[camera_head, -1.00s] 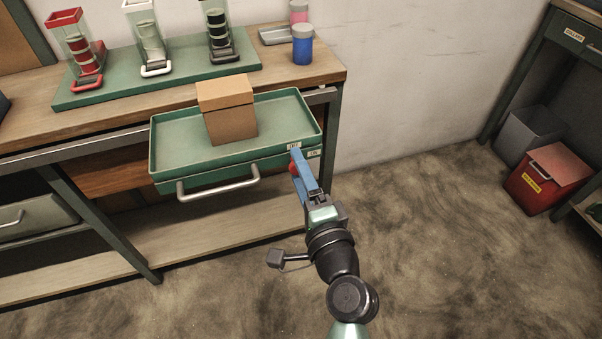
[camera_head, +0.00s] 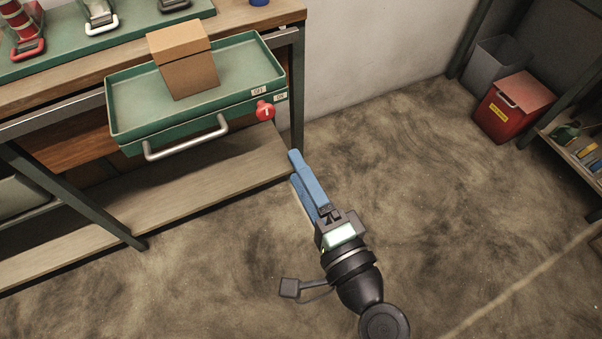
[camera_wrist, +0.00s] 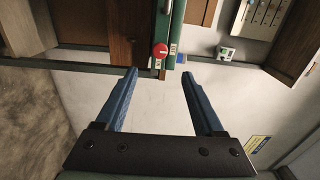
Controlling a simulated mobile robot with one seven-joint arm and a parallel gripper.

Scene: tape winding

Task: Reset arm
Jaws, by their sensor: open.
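My gripper (camera_head: 297,170) has blue fingers and is out over the floor, in front of and to the right of the workbench. In the wrist view my gripper (camera_wrist: 158,75) is open, with nothing between its fingers. A red knob (camera_head: 265,111) sits on the right end of the green drawer's front, by the small labels. The red knob also shows in the wrist view (camera_wrist: 159,50), beyond the fingers and apart from them. The green drawer (camera_head: 130,112) is pulled out. A closed-looking brown cardboard box (camera_head: 188,72) stands in it.
The workbench (camera_head: 272,12) has a lower shelf (camera_head: 200,185) and dark legs. A green board with tape dispensers is on top. A grey bin (camera_head: 495,62) and a red bin (camera_head: 512,108) stand at the right by another shelf. The floor around my gripper is clear.

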